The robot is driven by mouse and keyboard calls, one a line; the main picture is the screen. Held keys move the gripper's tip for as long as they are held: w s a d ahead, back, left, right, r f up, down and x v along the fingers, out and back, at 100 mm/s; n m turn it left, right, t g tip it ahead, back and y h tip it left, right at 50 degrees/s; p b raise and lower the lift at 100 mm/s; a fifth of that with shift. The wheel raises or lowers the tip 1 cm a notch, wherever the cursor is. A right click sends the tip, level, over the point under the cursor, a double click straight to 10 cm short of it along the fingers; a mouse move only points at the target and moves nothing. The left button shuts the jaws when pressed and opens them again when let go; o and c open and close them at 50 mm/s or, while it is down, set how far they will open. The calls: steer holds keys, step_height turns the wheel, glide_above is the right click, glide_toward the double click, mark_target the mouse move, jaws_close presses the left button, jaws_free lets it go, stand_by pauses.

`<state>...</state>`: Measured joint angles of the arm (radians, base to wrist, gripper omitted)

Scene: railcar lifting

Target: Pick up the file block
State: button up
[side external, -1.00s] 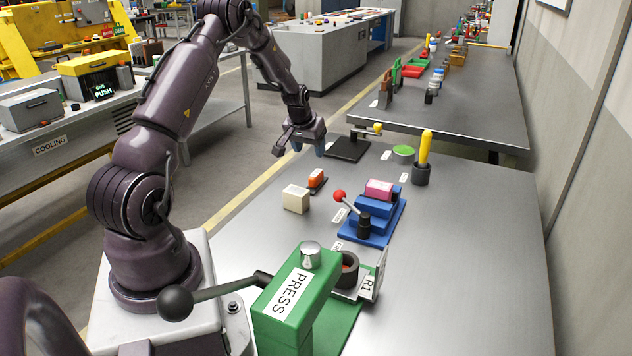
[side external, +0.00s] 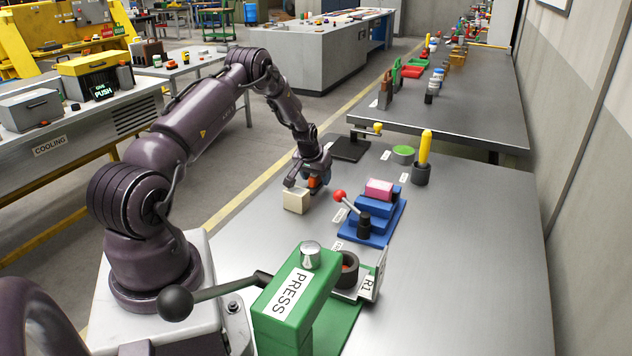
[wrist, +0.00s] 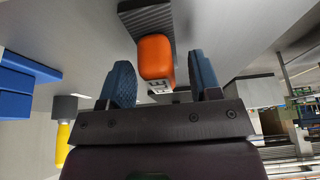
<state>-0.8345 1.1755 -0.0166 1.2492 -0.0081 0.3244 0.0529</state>
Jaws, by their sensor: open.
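The file block, an orange grip on a dark grey ridged base, is in the wrist view (wrist: 155,55), with its orange end between my finger pads. My gripper (wrist: 163,82) is open, with one blue pad on each side of the orange part. Gaps show on both sides, so it is not gripped. In the side view, my gripper (side external: 308,181) is low over the table at the file block.
To the right are a blue fixture (side external: 372,225) with a red-knobbed lever and a black stand (side external: 349,148). The green press (side external: 295,300) is nearer. The table's right side is clear.

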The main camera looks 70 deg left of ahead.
steer(key=c, duration=1)
steer(key=shift+r, duration=0.1)
jaws_close()
steer(key=shift+r, duration=0.3)
steer(key=v, duration=0.3)
steer(key=shift+w+a+r, duration=0.1)
steer(key=shift+w+r, duration=0.05)
steer(key=shift+r, duration=0.3)
steer(key=s+d+r, duration=0.8)
steer(key=s+d, duration=0.1)
steer(key=shift+d+r, duration=0.3)
